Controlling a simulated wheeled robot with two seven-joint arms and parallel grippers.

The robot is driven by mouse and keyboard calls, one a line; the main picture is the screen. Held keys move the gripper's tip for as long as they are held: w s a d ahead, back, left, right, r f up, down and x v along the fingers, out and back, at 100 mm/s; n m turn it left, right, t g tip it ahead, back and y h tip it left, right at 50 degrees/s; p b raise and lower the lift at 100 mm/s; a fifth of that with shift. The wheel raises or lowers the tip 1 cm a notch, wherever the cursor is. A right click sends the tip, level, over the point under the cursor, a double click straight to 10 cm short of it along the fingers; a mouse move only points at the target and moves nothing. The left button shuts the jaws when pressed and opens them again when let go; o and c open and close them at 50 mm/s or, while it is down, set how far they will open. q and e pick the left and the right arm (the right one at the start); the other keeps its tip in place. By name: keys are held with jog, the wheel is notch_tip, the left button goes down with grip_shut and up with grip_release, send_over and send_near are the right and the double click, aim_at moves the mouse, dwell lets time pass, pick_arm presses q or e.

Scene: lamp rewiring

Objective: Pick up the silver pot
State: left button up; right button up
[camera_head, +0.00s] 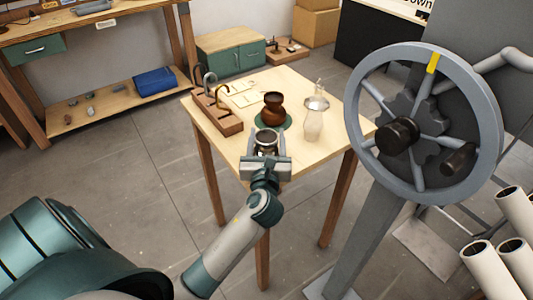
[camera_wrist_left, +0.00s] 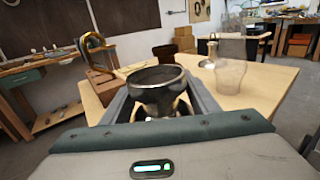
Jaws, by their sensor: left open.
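The silver pot (camera_head: 266,137), dark metallic with a bright rim, stands at the near edge of the wooden table. In the left wrist view the pot (camera_wrist_left: 157,82) is upright, with its rim widest and its lower body partly hidden by my gripper. My left gripper (camera_head: 267,143) is open, with one finger on each side of the pot. In the left wrist view the fingers of this gripper (camera_wrist_left: 160,103) flank the pot; whether they touch it I cannot tell. My right gripper is not in view.
On the table (camera_head: 237,157), a brown pot (camera_head: 272,112) sits on a green mat behind the silver pot. A clear glass vessel (camera_head: 313,125) stands to the right. A wooden rack (camera_head: 216,117) with hooks stands left. A large grey handwheel (camera_head: 438,67) rises at right.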

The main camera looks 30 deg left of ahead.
aim_at(274, 133)
pick_arm(q)
jog(key=shift+c, duration=0.6)
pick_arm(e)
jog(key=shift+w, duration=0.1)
pick_arm(q)
jog(key=c, duration=1)
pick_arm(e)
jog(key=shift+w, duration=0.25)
pick_arm(q)
jog(key=shift+r, duration=0.55)
notch_tip(274, 133, up, 3)
jog(key=shift+w+d+r, duration=0.1)
jog(key=shift+d+r, duration=0.05)
jog(key=shift+r, duration=0.05)
jog(key=shift+w+d+r, duration=0.15)
jog(key=shift+d+r, duration=0.2)
jog(key=shift+d, duration=0.4)
jog(key=w+d+r, duration=0.2)
jog(key=d+r, duration=0.3)
jog(key=d, duration=0.4)
jog(key=shift+d+r, duration=0.3)
jog(key=shift+r, duration=0.1)
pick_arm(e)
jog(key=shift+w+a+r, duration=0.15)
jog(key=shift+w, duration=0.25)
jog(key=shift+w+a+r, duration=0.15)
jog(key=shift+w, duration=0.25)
